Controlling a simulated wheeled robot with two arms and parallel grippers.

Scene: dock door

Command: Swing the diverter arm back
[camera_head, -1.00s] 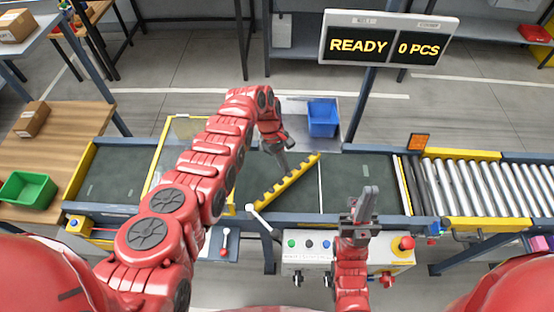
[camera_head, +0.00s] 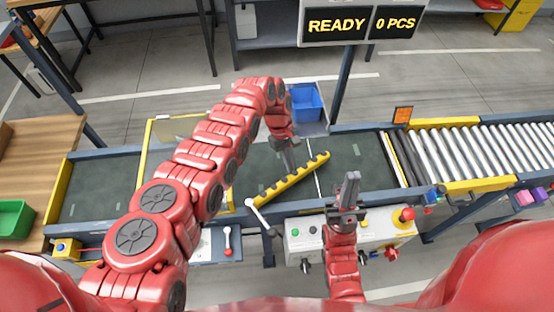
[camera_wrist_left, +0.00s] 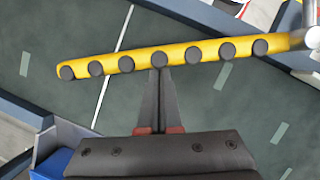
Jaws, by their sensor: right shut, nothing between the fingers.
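The diverter arm (camera_head: 292,180) is a yellow bar with a row of dark rollers along one side, lying slantwise across the dark conveyor belt. In the left wrist view the bar (camera_wrist_left: 125,64) runs across the upper part, with a grey pivot at its right end. My left gripper (camera_head: 291,168) is low over the belt on the bar's far side. In the wrist view its shut fingertips (camera_wrist_left: 160,73) reach the roller side near the middle, seemingly touching. My right gripper (camera_head: 349,185) is shut and empty, pointing up above the control box, apart from the bar.
A control box (camera_head: 350,238) with buttons and a red knob stands at the belt's near side. A blue bin (camera_head: 306,102) sits beyond the belt; metal rollers (camera_head: 480,155) continue right. A sign reads READY, 0 PCS.

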